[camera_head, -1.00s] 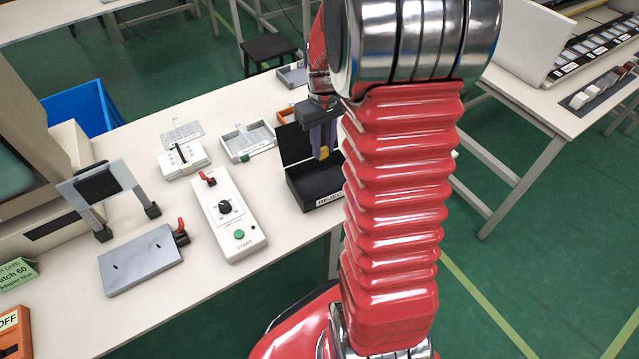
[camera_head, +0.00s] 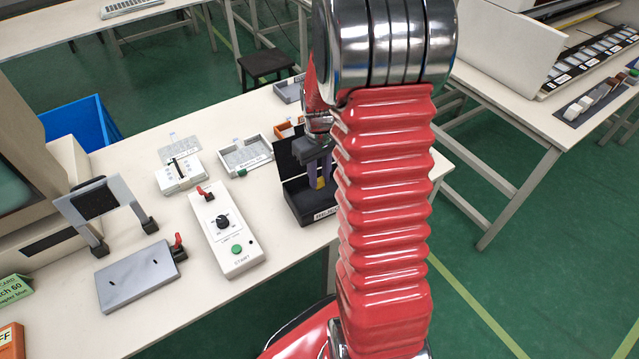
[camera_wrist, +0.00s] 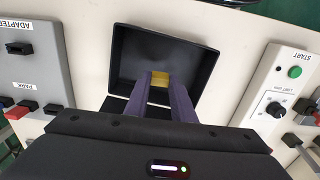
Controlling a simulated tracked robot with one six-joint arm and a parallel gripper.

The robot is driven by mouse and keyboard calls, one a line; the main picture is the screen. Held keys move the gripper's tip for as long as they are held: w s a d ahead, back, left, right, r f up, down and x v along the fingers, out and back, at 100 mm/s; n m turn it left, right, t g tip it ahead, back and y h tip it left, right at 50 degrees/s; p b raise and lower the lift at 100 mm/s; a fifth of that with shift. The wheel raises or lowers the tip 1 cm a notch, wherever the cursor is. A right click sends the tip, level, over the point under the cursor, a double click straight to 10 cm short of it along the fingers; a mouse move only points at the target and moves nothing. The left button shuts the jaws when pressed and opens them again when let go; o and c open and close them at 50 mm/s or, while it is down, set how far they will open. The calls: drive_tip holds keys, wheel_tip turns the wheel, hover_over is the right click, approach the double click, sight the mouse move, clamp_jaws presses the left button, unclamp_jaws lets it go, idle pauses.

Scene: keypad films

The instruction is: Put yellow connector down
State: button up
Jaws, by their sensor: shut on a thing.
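The yellow connector (camera_wrist: 160,80) is between the purple fingers of my gripper (camera_wrist: 159,82) in the wrist view. My gripper is shut on it; the fingers hide its sides. In the head view my gripper (camera_head: 320,183) points down at the open black reject box (camera_head: 297,205), and the connector is only a small yellow patch at its tips. The box also shows in the wrist view, with its black rim (camera_wrist: 117,50) around an empty-looking floor. The connector appears over or just inside the box; I cannot tell whether it touches the floor. My red arm hides the box's right part.
Left of the box stand a white control panel (camera_head: 222,225) with a green START button, a small white device (camera_head: 180,172) and a grey tray (camera_head: 245,155). An orange bin (camera_head: 287,130) sits behind. In the wrist view a grey adapter panel (camera_wrist: 35,65) lies left.

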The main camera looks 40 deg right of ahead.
sight(319, 180)
drive_tip(key=shift+f, duration=1.7)
drive_tip(key=shift+f, duration=0.45)
drive_tip(key=o, duration=1)
drive_tip(key=shift+r, duration=0.1)
wheel_tip(319, 180, up, 12)
drive_tip(key=shift+f, duration=0.15)
drive_tip(key=shift+r, duration=0.5)
